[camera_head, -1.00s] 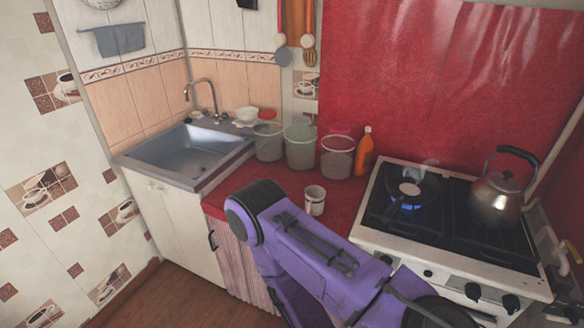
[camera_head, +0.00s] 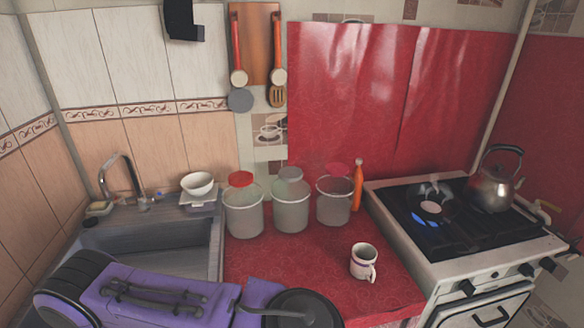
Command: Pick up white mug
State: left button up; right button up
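The white mug (camera_head: 361,262) stands upright on the red oilcloth counter (camera_head: 270,265), near its front right part. Its handle is at the lower right, and a dark band or print shows on its side. A purple arm of mine crosses the lower left of the view, in front of the sink. No gripper fingers show, and nothing touches the mug.
Three lidded clear buckets (camera_head: 290,205) stand in a row behind the mug, with an orange bottle (camera_head: 357,186) at their right. The stove (camera_head: 440,220) with a lit burner and a kettle (camera_head: 494,186) is to the right. The sink (camera_head: 150,250) is left.

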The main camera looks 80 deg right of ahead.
aim_at(360, 269)
jog(key=i, duration=0.45)
jog(key=z, duration=3.5)
